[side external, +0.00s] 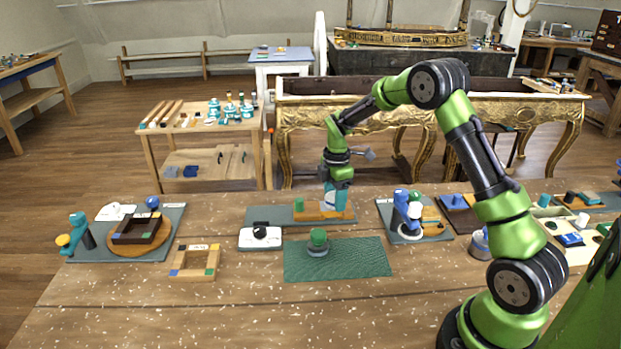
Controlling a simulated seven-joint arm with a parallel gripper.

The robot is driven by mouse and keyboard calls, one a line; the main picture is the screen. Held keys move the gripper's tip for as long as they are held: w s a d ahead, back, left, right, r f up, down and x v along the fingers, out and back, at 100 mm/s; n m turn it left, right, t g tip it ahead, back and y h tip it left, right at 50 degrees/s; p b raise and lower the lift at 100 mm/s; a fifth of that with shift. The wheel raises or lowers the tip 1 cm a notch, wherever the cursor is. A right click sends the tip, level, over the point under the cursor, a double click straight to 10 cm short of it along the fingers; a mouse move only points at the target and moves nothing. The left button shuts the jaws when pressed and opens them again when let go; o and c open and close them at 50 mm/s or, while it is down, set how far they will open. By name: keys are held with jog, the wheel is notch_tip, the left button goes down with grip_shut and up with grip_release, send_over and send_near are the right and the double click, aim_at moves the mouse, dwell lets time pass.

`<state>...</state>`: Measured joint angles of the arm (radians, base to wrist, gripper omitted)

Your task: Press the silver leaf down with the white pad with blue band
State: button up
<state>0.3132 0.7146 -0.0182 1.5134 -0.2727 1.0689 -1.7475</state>
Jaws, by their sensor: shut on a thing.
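My gripper (337,188) points down over an orange-brown wooden block (312,213) on a grey-green board (265,214), at the middle back of the bench. It is shut on a small teal piece (342,200) just above or touching the block; the gripper hides part of it. At this size I cannot tell whether this is the white pad with blue band. I cannot make out the silver leaf. A blue upright piece with a white round base (411,230) stands on a grey board to the right.
A green mat (365,258) bears a grey disc with a green knob (318,240). A white block with a black knob (260,236), a wooden frame (195,262) and a dark frame on a round board (140,229) are to the left. The front of the bench (250,315) is clear.

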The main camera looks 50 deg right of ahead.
aim_at(321, 207)
jog(key=shift+s+d, duration=0.45)
jog(key=shift+s, duration=0.2)
jog(key=shift+w+a, duration=1.85)
jog(key=shift+s+d, duration=1.8)
jog(key=shift+r, duration=3.8)
